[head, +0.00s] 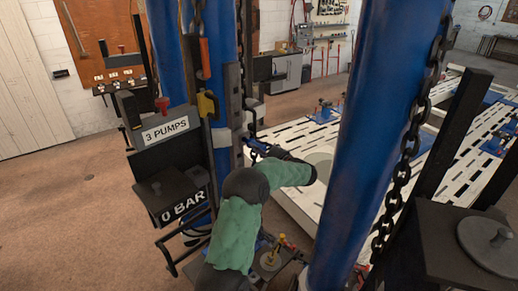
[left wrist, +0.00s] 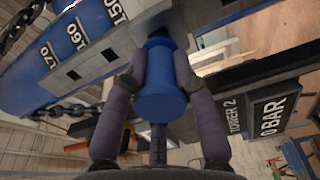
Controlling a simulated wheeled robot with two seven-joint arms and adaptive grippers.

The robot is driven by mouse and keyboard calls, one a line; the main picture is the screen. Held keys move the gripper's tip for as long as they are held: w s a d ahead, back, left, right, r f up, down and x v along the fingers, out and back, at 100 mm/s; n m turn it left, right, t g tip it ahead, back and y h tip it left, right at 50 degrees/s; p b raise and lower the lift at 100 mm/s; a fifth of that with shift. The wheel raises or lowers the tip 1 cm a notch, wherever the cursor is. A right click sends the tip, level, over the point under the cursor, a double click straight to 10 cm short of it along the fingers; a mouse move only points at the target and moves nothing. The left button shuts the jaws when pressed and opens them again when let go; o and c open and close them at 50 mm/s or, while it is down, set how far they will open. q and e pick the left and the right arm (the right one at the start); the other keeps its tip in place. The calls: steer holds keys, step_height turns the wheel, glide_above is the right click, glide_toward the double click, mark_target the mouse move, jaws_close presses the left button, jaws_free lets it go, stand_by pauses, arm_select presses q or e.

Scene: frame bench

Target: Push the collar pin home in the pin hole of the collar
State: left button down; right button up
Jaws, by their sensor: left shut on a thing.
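The collar pin (left wrist: 160,98) is blue with a wide round head. It lies between the two dark fingers of my left gripper (left wrist: 160,78), which is shut on it. In the head view the left gripper (head: 268,151) is beside the blue tower, with a bit of the blue pin (head: 256,146) showing at its tip. In the left wrist view the pin's far end meets the dark part of the collar (left wrist: 148,27). The pin hole itself is hidden behind the pin, so I cannot tell how deep the pin sits. My right gripper is not in view.
A slotted grey strip (left wrist: 90,68) runs beside the numbered blue column (left wrist: 65,50). A black chain (head: 407,150) hangs along the near blue column (head: 365,140). A pump box (head: 165,150) stands left of the gripper. A slotted white bench (head: 310,140) lies behind.

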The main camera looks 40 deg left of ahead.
arm_select(q)
steer(key=shift+w+a, duration=0.1)
steer(key=shift+a, duration=1.55)
steer(key=c, duration=0.9)
jaws_free()
steer(key=shift+d, duration=0.1)
steer(key=d, duration=0.7)
steer(key=shift+s+d, duration=0.3)
steer(key=shift+d, duration=0.1)
